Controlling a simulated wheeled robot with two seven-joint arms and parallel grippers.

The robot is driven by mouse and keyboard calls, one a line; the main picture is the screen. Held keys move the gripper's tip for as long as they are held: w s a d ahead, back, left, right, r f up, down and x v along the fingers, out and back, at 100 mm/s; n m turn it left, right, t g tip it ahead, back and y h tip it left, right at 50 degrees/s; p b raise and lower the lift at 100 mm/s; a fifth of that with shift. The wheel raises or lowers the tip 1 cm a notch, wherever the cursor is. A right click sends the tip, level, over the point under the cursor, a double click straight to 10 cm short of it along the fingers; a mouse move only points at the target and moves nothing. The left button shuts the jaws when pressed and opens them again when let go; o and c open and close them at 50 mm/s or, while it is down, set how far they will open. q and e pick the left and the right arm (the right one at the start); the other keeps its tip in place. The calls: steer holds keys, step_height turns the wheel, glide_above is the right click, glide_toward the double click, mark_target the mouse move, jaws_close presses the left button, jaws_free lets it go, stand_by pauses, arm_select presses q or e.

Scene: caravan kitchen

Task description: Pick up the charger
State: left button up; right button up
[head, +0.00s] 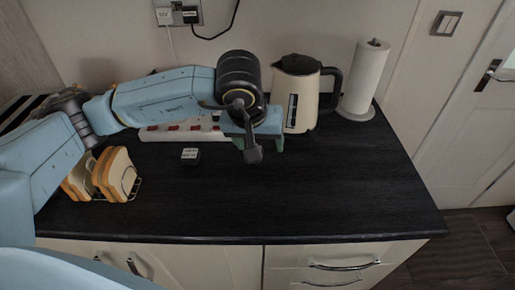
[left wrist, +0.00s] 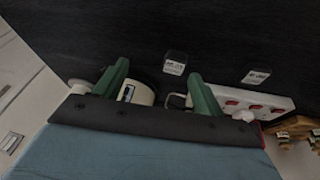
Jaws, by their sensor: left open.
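Two small dark blocks with white labels lie on the black counter; the labels are too small to read, so I cannot tell which is the charger. One block (head: 190,155) is left of my left gripper (head: 254,143); it also shows in the left wrist view (left wrist: 257,75), outside the fingers. The other block (left wrist: 174,63) shows in the left wrist view beyond and between the green fingertips (left wrist: 158,72), apart from them; in the head view my gripper seems to hide it. My left gripper is open and empty over the counter. My right gripper is not in view.
A white power strip (head: 160,134) with red switches lies behind my left arm. A kettle (head: 297,95) and a paper towel roll (head: 365,78) stand at the back. A toast rack with bread (head: 117,174) is at the left. The counter's right front (head: 350,195) is clear.

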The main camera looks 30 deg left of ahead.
arm_select(q)
steer(key=shift+y, duration=0.7)
steer(key=w+a+f, duration=0.1)
steer(key=f, duration=0.1)
steer(key=w+a+f, duration=0.1)
steer(key=f, duration=0.1)
steer(key=w+a+f, duration=0.1)
steer(key=w+f, duration=0.1)
steer(key=shift+a, duration=0.25)
steer(key=shift+w+a+x, duration=0.15)
steer(key=shift+w+x, duration=0.05)
steer(key=shift+x, duration=1.25)
steer(key=shift+w+a+x, duration=0.1)
steer(key=shift+w+x, duration=0.05)
steer(key=shift+x, duration=1.3)
steer(key=shift+r, duration=0.2)
steer(key=c, duration=1.1)
